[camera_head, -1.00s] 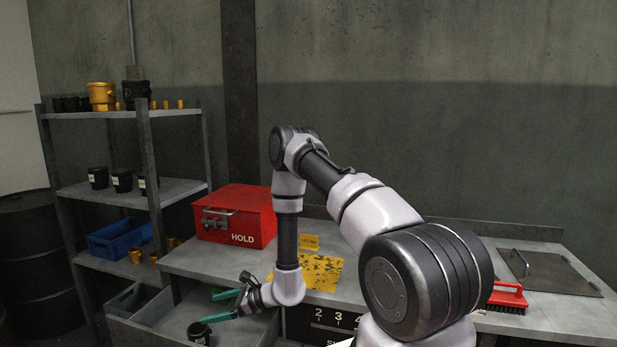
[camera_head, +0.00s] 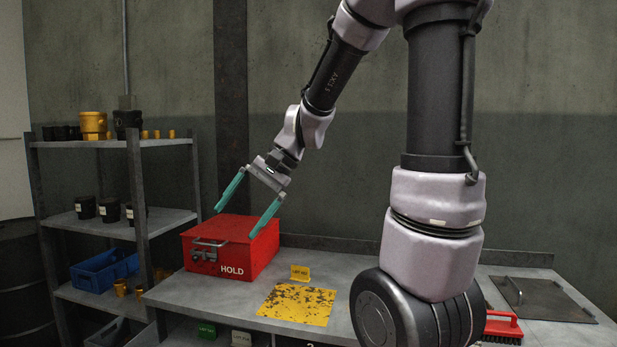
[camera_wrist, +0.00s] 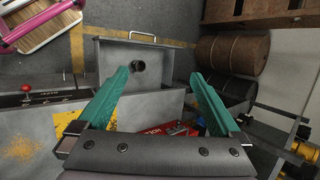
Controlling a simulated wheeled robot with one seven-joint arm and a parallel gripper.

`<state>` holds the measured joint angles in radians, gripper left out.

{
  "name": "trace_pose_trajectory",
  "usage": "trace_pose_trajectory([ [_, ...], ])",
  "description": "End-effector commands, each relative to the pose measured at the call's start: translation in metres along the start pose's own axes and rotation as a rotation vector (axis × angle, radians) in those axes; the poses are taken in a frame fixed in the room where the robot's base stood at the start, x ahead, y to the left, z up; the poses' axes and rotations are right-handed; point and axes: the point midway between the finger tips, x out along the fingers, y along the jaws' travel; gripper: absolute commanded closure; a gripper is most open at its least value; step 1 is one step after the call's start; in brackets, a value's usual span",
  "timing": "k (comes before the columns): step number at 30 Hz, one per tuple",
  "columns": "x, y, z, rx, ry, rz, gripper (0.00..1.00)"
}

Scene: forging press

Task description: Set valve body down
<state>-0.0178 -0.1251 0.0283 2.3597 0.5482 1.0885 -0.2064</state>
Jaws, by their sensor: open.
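My gripper (camera_head: 236,222) has two teal fingers spread wide with nothing between them. In the head view it is raised, its fingers over or in front of the red HOLD box. In the wrist view (camera_wrist: 158,76) the open fingers point toward a grey open drawer (camera_wrist: 110,72) far below. A dark, round, hollow part, likely the valve body (camera_wrist: 138,66), rests alone in that drawer, apart from the fingers. The drawer's inside and this part are out of the head view.
The red HOLD box (camera_head: 232,246) sits at the bench's left end. A shelf (camera_head: 118,142) with black and yellow parts stands left. A red brush (camera_head: 503,328) lies right.

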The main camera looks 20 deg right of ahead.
Motion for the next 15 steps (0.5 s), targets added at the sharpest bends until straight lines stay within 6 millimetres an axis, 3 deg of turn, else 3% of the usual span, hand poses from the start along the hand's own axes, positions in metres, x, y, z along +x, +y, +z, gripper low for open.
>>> trace_pose_trajectory([
  [3, -0.041, 0.016, 0.015, -0.120, 0.148, 0.049, 0.00],
  [9, -0.101, 0.047, 0.033, -0.281, 0.402, 0.129, 0.00],
  [15, -0.137, 0.067, 0.043, -0.370, 0.575, 0.176, 0.00],
])
